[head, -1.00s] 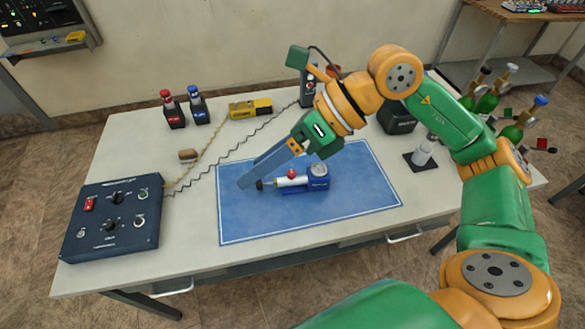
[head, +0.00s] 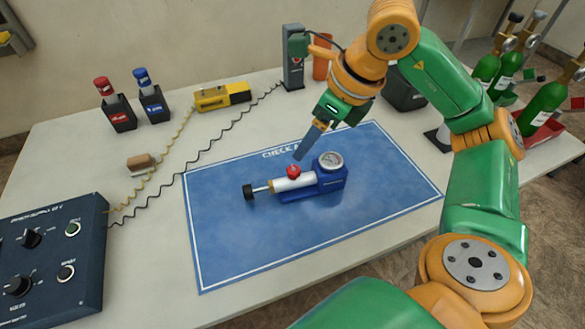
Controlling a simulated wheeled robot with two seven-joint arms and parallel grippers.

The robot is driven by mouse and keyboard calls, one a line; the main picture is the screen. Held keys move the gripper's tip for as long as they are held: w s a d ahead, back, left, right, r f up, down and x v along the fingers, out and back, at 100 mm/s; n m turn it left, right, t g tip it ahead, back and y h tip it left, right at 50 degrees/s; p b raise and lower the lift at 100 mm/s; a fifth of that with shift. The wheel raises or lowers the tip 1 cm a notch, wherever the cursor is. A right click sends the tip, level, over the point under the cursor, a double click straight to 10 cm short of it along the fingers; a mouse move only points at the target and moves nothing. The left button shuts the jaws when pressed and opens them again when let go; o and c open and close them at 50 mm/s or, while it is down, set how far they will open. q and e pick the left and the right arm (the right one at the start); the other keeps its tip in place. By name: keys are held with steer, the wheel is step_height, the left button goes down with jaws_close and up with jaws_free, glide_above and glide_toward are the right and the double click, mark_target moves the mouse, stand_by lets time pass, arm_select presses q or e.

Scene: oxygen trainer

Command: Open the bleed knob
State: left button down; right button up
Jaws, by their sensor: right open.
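A hand pump with a blue body (head: 325,181), a silver barrel and a round gauge (head: 330,160) lies on the blue mat (head: 240,250). A red knob (head: 293,171), which looks like the bleed knob, sits on top of the barrel. A black handle (head: 248,192) is at the pump's left end. My right gripper (head: 301,155) points down just behind and above the red knob, and is open and empty. The fingers overlap in this view, so the gap between them does not show. My left gripper is not in view.
A dark control box (head: 60,255) stands at the left. Red and blue bottles (head: 130,100) in black holders, a yellow meter (head: 222,96) and coiled cables lie behind the mat. Green cylinders (head: 545,108) stand at the right. The front of the mat is clear.

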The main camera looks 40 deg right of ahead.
mark_target(294, 169)
steer(key=x, duration=0.3)
steer(key=b+x, duration=0.1)
steer(key=x, duration=0.5)
steer(key=shift+s+d+f+b, duration=0.15)
steer(key=shift+s+f+b, duration=0.05)
steer(key=shift+f+b, duration=0.25)
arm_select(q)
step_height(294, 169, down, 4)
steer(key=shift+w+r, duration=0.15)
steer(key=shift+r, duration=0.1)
arm_select(e)
steer(key=shift+c, duration=0.2)
jaws_close()
